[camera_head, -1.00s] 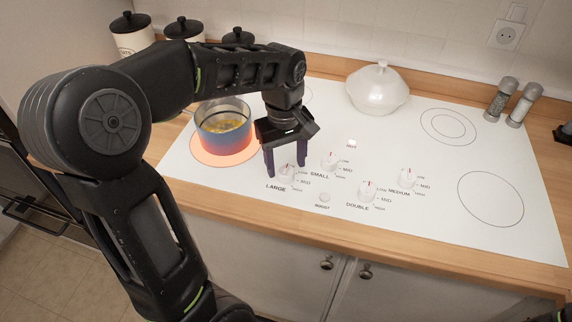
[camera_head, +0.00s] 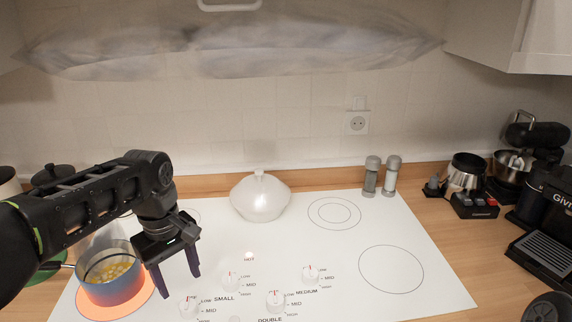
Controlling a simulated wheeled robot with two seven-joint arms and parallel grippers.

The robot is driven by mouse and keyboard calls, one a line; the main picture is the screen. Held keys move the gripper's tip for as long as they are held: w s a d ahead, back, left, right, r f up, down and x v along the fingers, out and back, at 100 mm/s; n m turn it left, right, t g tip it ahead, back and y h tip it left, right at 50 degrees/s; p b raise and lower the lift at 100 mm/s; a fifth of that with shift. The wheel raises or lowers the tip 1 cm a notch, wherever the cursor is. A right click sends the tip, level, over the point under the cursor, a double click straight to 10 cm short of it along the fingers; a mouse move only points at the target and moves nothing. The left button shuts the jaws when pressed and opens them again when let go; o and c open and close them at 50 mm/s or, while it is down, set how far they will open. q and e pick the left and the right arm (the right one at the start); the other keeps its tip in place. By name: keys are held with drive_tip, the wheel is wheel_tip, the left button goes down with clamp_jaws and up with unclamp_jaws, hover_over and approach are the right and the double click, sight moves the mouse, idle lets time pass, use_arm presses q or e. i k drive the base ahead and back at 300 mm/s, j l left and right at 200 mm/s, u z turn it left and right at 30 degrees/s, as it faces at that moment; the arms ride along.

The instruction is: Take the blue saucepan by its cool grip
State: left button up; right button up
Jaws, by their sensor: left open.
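The blue saucepan (camera_head: 114,288), with yellowish contents, stands on a glowing orange cooking zone (camera_head: 140,301) at the lower left of the white hob (camera_head: 330,245). A short dark piece, perhaps its handle (camera_head: 58,266), shows at the pan's left; my left arm hides the area around it. My left gripper (camera_head: 179,284) points down just right of the pan, its two fingers apart with nothing between them. My right gripper is not in view.
A white lidded pot (camera_head: 260,197) stands at the back of the hob. Two shakers (camera_head: 381,176) stand behind the right zones, which are empty. Kitchen machines (camera_head: 508,172) crowd the right counter. Lidded canisters (camera_head: 52,174) stand at the far left.

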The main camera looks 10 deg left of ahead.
sight(113, 291)
drive_tip(key=k, duration=1)
